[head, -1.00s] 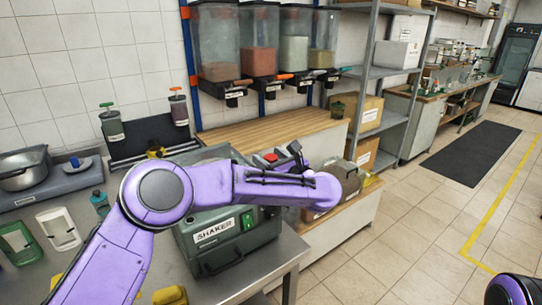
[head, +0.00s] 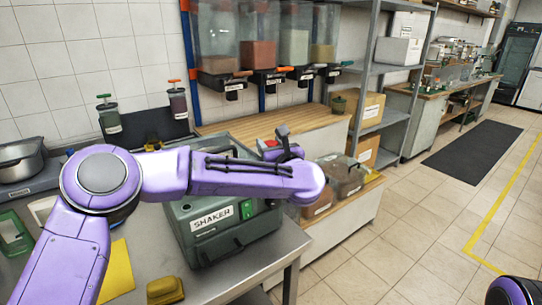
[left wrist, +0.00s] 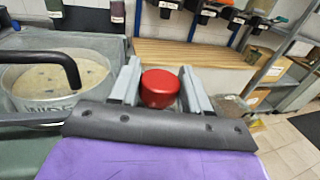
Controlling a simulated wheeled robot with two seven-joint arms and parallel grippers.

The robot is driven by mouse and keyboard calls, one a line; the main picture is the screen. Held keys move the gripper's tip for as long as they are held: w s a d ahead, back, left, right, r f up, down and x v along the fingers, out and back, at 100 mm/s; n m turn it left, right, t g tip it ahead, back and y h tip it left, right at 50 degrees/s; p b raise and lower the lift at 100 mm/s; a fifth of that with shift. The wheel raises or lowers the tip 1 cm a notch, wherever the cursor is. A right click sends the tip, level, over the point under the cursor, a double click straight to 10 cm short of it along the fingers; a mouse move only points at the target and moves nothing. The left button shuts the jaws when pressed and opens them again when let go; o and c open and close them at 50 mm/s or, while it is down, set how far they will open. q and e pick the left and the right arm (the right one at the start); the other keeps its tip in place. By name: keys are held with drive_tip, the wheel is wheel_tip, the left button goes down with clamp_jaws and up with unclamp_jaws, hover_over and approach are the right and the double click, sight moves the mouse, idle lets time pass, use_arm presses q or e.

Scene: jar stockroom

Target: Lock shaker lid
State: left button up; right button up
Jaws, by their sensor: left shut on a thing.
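The shaker (head: 205,248) is a grey-green machine with a SHAKER label and a green switch on its front, standing on a steel bench. A red knob (head: 270,145) shows at its back right, partly hidden behind my left arm. In the left wrist view the red knob (left wrist: 160,88) sits between the two grey fingers of my left gripper (left wrist: 160,85), which is shut on it. Left of it, a black curved handle (left wrist: 62,52) crosses over a round clear jar (left wrist: 70,88) with a label and pale contents. My right gripper is out of view.
Several dispensers (head: 273,50) hang at the back above a wooden shelf (head: 265,124). A grey rack (head: 398,90) stands behind on the right. The floor at right is free.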

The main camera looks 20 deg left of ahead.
use_arm(q)
drive_tip(key=m+t+h+b, duration=0.1)
drive_tip(key=h, duration=0.1)
drive_tip(key=m+t+h+b, duration=0.1)
drive_tip(key=h+b, duration=0.1)
drive_tip(key=shift+a+f+m, duration=0.1)
drive_tip(key=shift+f+m, duration=0.25)
drive_tip(key=shift+m, duration=0.05)
drive_tip(key=shift+r+m+t+h+b, duration=0.1)
drive_tip(key=shift+m+t+h+b, duration=0.4)
drive_tip(key=shift+m+h+b, duration=0.55)
drive_tip(key=m+h, duration=0.1)
drive_tip(key=h, duration=0.1)
drive_tip(key=m+h, duration=0.1)
drive_tip(key=shift+r+t+h, duration=0.15)
drive_tip(key=shift+t+h, duration=0.15)
drive_tip(key=shift+h, duration=0.05)
drive_tip(key=shift+m+h+b, duration=0.4)
drive_tip(key=shift+m+h, duration=0.45)
drive_tip(key=shift+h, duration=0.55)
drive_tip(key=shift+r+m+h, duration=0.1)
drive_tip(key=shift+m+h, duration=0.2)
drive_tip(key=shift+h, duration=0.2)
drive_tip(key=o, duration=0.9)
drive_tip(key=shift+o, duration=0.2)
drive_tip(key=shift+s, duration=0.1)
